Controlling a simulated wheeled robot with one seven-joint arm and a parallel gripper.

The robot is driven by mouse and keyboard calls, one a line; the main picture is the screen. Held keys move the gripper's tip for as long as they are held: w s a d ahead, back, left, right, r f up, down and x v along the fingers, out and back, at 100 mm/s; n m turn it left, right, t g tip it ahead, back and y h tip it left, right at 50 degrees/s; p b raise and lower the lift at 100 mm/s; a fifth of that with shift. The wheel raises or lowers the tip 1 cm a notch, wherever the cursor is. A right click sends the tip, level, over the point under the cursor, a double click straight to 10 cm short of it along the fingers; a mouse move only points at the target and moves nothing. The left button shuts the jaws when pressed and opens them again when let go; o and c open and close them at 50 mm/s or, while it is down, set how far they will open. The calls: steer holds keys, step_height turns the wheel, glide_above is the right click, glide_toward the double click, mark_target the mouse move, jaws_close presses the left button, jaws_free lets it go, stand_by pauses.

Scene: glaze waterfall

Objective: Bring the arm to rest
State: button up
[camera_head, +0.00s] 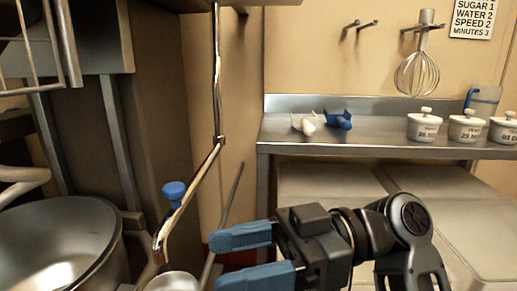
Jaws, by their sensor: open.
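My gripper (232,258) has two blue fingers, spread apart and pointing left, at the lower middle of the head view. Nothing shows between the fingers. My dark arm comes in from the lower right behind it. The gripper appears just right of a thin metal pipe (218,85) that hangs from above and bends toward the lower left. A blue knob (174,190) shows by the pipe's lower part. I cannot tell whether the gripper touches anything; it appears apart from the pipe.
A large steel pot (62,245) stands at the lower left. A steel shelf (380,130) at the back holds several white lidded jars (424,124), plus a white scoop (304,122) and a blue scoop (338,120). A whisk (418,72) hangs on the wall. Pale bins (330,190) stand below.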

steer(key=d+f+m+t+h, duration=0.2)
steer(key=f+m+t, duration=0.5)
steer(key=f, duration=0.2)
steer(key=d+f+m+t+h, duration=0.2)
steer(key=f+m+t, duration=0.4)
steer(key=f+m, duration=0.3)
steer(key=s+d+f+m+t+h, duration=0.45)
steer(key=s+d+f+h, duration=0.5)
steer(key=s+d, duration=0.35)
steer(key=s+d+r+t+h, duration=0.1)
steer(key=s+d+r+h, duration=0.2)
steer(key=s, duration=0.5)
steer(key=s+d+r+t+h, duration=0.1)
steer(key=s+d+r, duration=0.3)
steer(key=s+r, duration=0.3)
step_height(320, 180, up, 15)
steer(key=p, duration=1.7)
steer(key=shift+a+r, duration=0.2)
steer(key=shift+a, duration=0.05)
steer(key=shift+s, duration=0.1)
